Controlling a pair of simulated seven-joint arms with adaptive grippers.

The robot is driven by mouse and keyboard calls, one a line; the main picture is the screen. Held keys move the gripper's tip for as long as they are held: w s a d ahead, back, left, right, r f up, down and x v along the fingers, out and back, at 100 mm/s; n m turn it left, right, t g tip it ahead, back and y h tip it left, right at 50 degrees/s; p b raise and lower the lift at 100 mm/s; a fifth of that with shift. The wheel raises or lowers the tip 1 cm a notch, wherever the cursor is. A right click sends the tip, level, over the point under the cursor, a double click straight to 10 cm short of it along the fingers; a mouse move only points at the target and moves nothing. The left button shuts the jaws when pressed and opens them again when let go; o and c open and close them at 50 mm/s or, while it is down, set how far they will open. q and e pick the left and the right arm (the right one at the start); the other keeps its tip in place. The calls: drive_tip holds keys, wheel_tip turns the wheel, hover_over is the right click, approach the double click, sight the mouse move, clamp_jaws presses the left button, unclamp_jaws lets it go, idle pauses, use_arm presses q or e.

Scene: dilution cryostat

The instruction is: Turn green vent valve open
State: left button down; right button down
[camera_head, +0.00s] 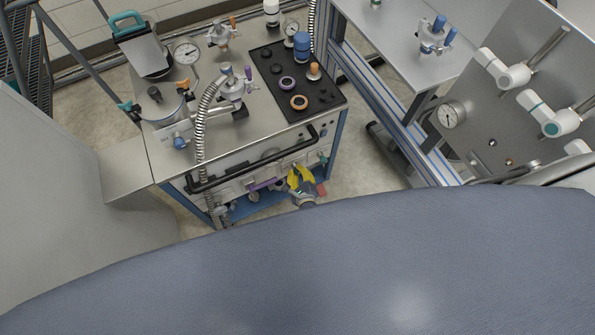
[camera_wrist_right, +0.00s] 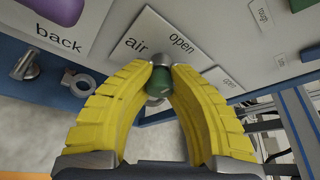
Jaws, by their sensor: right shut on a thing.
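The green vent valve (camera_wrist_right: 158,82) shows in the right wrist view as a dark green handle on a silver stem, on the panel beneath a white label (camera_wrist_right: 150,40) reading "air" and "open". My right gripper (camera_wrist_right: 160,72) has yellow ribbed fingers. They are shut on the green handle, one finger on each side, and hide part of it. In the head view my right gripper (camera_head: 298,177) is at the front panel of the steel cart (camera_head: 232,152), below its black rail. The held handle cannot be made out there. My left gripper is not in view.
A purple handle (camera_wrist_right: 38,8) and a "back" label are left of my gripper in the wrist view. The black front rail (camera_head: 255,160) and a ribbed metal hose (camera_head: 201,125) are near the panel. A blue-framed rack (camera_head: 385,95) stands to the right, with floor between.

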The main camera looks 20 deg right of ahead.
drive_tip(key=shift+s+f, duration=0.3)
drive_tip(key=shift+s, duration=0.05)
drive_tip(key=c, duration=1.5)
unclamp_jaws()
drive_tip(key=shift+d, duration=0.1)
drive_tip(key=shift+c, duration=0.2)
drive_tip(key=o, duration=0.4)
drive_tip(key=shift+w+r, duration=0.2)
drive_tip(key=shift+w, duration=0.05)
drive_tip(key=v, duration=1.2)
